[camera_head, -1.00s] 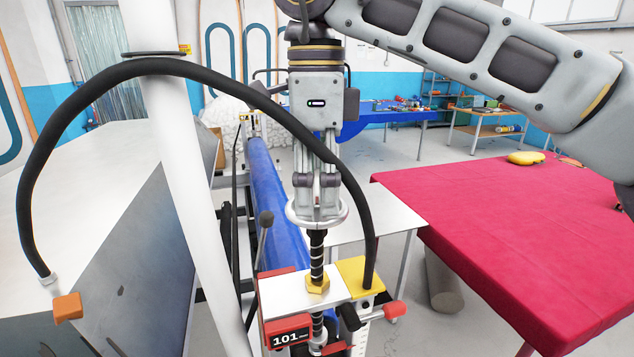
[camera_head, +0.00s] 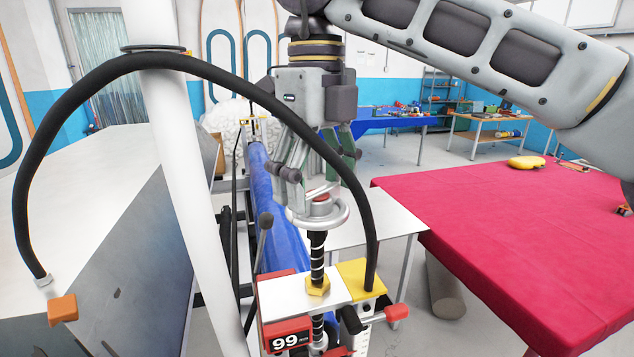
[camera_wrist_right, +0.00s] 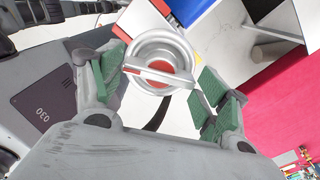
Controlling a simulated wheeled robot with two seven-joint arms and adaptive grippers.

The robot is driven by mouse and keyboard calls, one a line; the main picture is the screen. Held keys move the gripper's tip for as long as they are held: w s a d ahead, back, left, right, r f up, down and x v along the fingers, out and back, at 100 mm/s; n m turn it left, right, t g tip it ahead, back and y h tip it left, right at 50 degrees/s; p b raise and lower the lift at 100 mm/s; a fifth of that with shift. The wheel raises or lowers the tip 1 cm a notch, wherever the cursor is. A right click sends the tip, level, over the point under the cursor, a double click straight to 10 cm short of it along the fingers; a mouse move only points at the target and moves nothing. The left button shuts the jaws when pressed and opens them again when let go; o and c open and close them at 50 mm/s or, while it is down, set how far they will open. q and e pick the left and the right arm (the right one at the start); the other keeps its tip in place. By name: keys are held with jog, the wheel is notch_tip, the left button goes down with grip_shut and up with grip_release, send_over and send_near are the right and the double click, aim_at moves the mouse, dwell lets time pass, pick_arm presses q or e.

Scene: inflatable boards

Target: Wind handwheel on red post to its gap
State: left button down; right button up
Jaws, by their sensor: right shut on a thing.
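The handwheel (camera_head: 338,217) is a pale ring with a red centre, on top of a dark upright threaded screw (camera_head: 318,262). It also shows in the right wrist view (camera_wrist_right: 184,50), with a bar across it. The screw passes through a brass nut (camera_head: 318,287) in a white plate. Below, the post's red display block (camera_head: 272,332) reads 99 mm. My right gripper (camera_head: 318,180) is above the wheel, shut on it, its green-padded fingers (camera_wrist_right: 160,88) on either side of the bar in the wrist view. My left gripper is not in view.
A black hose (camera_head: 120,66) arches over to a yellow block (camera_head: 362,276) beside the plate. A white pole (camera_head: 190,180) stands left. A blue roll (camera_head: 283,235) lies behind the post. A red-covered table (camera_head: 500,230) is at right.

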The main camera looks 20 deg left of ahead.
jog(key=m, duration=0.2)
jog(key=m+b, duration=0.1)
jog(key=m, duration=0.2)
jog(key=shift+w+r, duration=0.1)
jog(key=shift+r, duration=0.1)
jog(key=shift+m, duration=0.3)
jog(key=o, duration=1)
jog(key=shift+f, duration=0.15)
jog(key=shift+r, duration=5.95)
